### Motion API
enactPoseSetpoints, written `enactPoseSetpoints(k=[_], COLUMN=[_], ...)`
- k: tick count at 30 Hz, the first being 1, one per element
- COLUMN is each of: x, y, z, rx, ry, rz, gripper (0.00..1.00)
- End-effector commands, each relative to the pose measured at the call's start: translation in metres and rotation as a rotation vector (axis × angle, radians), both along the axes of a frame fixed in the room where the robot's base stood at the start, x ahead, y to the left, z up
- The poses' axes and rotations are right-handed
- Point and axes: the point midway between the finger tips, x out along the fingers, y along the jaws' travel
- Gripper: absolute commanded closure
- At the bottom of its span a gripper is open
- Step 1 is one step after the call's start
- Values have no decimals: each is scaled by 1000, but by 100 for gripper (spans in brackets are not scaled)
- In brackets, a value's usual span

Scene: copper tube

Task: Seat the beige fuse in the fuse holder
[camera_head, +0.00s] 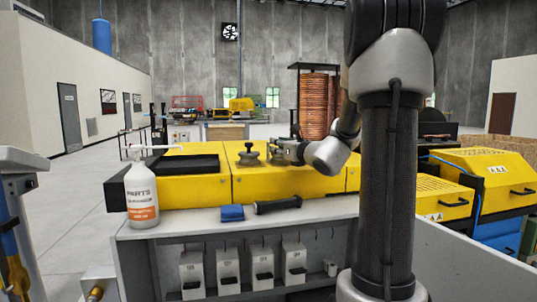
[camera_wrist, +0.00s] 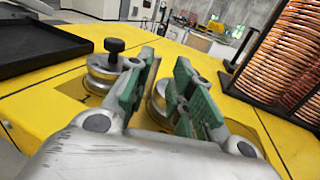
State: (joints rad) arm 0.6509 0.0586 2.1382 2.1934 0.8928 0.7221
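My gripper (camera_wrist: 165,65) is open, with its green-padded fingers apart and nothing between them. In the head view my gripper (camera_head: 282,150) is over the yellow machine top, close to grey metal rollers. Below the counter in the head view is a row of several white fuse-holder-like boxes (camera_head: 228,268) with black handles. A small pale piece (camera_head: 331,268) shows to their right, partly near my arm; I cannot tell whether it is the beige fuse or an empty holder. No beige fuse is clearly seen in the wrist view.
A white pump bottle (camera_head: 141,195), a blue block (camera_head: 232,212) and a black-handled tool (camera_head: 278,205) are on the grey counter (camera_head: 190,228). A black tray (camera_wrist: 40,45) lies on the yellow machine (camera_wrist: 50,115). A copper tube rack (camera_head: 314,105) stands behind.

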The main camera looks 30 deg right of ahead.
Motion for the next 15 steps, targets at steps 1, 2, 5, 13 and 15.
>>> enactPoseSetpoints(k=[1, 2, 5, 13, 15], x=[7, 11, 18, 55, 63], y=[1, 1, 1, 6, 6], z=[-1, 0, 0, -5, -4], rx=[-1, -1, -2, -3, -3], ry=[1, 1, 1, 2, 0], rz=[3, 2, 1, 3, 3], gripper=[77, 77, 77, 77, 77])
